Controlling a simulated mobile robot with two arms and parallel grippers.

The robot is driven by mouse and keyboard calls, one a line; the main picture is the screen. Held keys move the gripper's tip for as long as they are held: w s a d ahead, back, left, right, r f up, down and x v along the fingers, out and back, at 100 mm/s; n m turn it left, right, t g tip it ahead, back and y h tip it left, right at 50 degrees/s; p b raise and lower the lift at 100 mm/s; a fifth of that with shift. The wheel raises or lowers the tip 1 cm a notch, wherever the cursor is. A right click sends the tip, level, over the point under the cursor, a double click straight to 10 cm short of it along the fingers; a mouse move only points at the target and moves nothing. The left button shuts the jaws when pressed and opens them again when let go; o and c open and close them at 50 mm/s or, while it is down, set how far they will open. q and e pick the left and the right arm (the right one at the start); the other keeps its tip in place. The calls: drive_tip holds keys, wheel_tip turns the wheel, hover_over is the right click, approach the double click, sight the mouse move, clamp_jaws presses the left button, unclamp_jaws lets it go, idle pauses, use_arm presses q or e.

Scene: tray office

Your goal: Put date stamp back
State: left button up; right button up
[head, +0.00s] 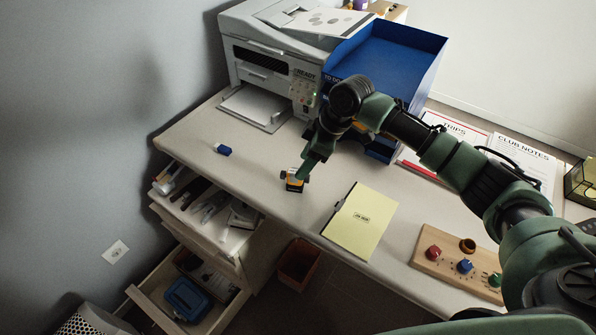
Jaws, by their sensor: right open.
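A small black, yellow and white object (294,185), which looks like the date stamp, stands on the desk left of the yellow pad. My right gripper (299,174) reaches down over it from above and is open. Its fingers are close to the object's upper part and partly hide it; I cannot tell whether they touch it. A wooden board (430,262) at the desk's right front holds red, blue and green knob-like pieces and a dark round piece. My left gripper is not in view.
A yellow pad (362,222) lies mid-desk. A small blue item (222,150) lies at the left. A printer (262,62) and blue tray (395,58) stand behind. Two drawers are open at the left, the upper (240,240) and the lower (150,308). A bin (299,262) is below.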

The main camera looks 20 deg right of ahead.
drive_tip(key=shift+v, duration=2.6)
